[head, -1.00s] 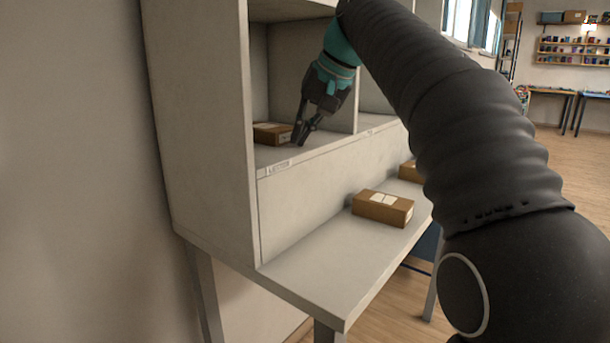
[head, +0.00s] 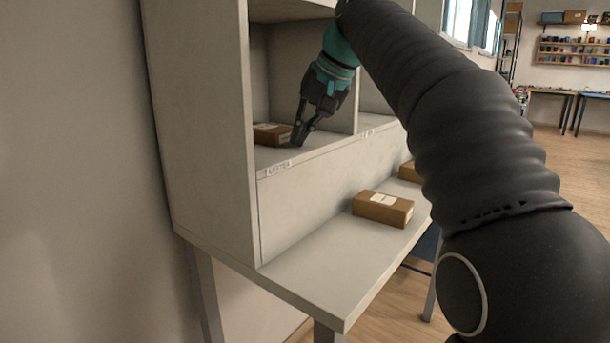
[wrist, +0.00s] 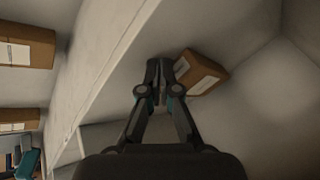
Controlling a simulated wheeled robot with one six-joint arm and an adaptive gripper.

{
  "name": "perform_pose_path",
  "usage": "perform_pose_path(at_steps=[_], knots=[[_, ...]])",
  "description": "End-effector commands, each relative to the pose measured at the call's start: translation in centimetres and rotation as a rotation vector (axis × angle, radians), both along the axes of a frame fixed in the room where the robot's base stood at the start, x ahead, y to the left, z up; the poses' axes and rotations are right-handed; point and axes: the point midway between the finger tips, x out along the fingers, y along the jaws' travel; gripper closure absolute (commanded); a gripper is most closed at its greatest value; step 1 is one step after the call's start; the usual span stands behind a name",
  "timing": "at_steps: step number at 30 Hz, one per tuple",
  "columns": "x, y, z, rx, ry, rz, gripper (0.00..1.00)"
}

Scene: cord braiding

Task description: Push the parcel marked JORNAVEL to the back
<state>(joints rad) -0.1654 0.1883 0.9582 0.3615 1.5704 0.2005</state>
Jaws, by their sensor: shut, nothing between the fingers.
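A brown parcel (head: 271,133) with a pale label lies on the floor of the left upper compartment, and it also shows in the wrist view (wrist: 197,72). The writing on its label is too small to read, so I cannot tell whether it is marked JORNAVEL. My gripper (head: 297,143) is shut and empty, inside the same compartment, pointing down, just right of the parcel. In the wrist view my fingertips (wrist: 158,68) are beside the parcel's near end; I cannot tell whether they touch it.
Another brown parcel (head: 383,209) lies on the lower ledge (head: 330,262), with one more (head: 409,172) partly hidden behind my arm. An upright divider bounds the compartment on the right, the cabinet's side panel (head: 200,130) on the left. A small label marks the shelf edge.

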Motion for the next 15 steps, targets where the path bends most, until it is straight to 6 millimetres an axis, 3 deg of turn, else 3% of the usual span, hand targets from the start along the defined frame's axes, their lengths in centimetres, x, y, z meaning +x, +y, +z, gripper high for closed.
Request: perform_pose_path(at_steps=[15], knots=[[1.1, 1.4, 0.1, 0.0, 0.001, 0.0, 1.0]])
